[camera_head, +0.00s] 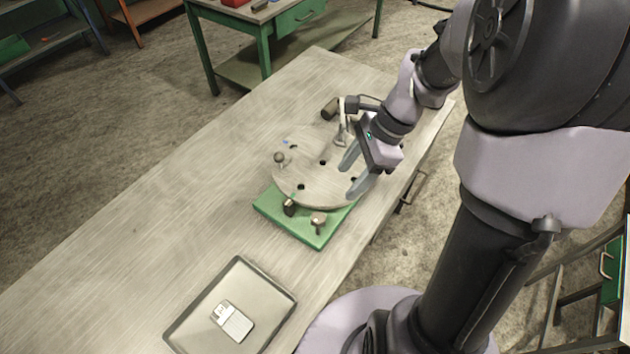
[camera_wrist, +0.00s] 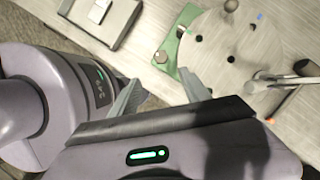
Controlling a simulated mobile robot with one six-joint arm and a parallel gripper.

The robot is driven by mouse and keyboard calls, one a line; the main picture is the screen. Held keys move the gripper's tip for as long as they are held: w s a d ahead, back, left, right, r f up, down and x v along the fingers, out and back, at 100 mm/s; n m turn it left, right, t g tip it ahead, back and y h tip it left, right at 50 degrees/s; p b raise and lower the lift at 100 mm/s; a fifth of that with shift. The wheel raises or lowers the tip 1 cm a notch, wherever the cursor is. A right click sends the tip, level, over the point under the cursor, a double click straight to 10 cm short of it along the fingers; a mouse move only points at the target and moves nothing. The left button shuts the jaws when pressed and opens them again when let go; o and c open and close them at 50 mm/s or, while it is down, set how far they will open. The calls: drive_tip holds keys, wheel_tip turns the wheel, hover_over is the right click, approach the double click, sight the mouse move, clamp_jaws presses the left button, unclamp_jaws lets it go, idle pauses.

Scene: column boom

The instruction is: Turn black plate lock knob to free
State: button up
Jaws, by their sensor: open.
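A round grey plate (camera_head: 312,185) with several dark holes lies on a green base (camera_head: 268,205) on the table; the plate also shows in the wrist view (camera_wrist: 225,48). A small black knob (camera_head: 289,209) sits at the plate's near edge and shows small in the wrist view (camera_wrist: 181,32). Its exact turn position is too small to tell. My gripper (camera_head: 347,181) is open and empty over the right side of the plate, apart from the black knob. In the wrist view its fingertips (camera_wrist: 160,80) are spread, with a pale knob (camera_wrist: 160,58) beyond them.
That pale knob (camera_head: 318,219) stands on the base's near corner. A grey knob (camera_head: 279,158) is at the plate's left, and a metal lever fixture (camera_head: 342,125) behind it. A tray (camera_head: 180,325) holding a small white-and-grey item lies in front. The table's left is clear.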

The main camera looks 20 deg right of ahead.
sight(319, 217)
drive_tip(key=b+x, duration=0.5)
drive_tip(key=x, duration=1.1)
drive_tip(key=shift+f+b, duration=0.15)
drive_tip(key=shift+b, duration=0.25)
clamp_jaws()
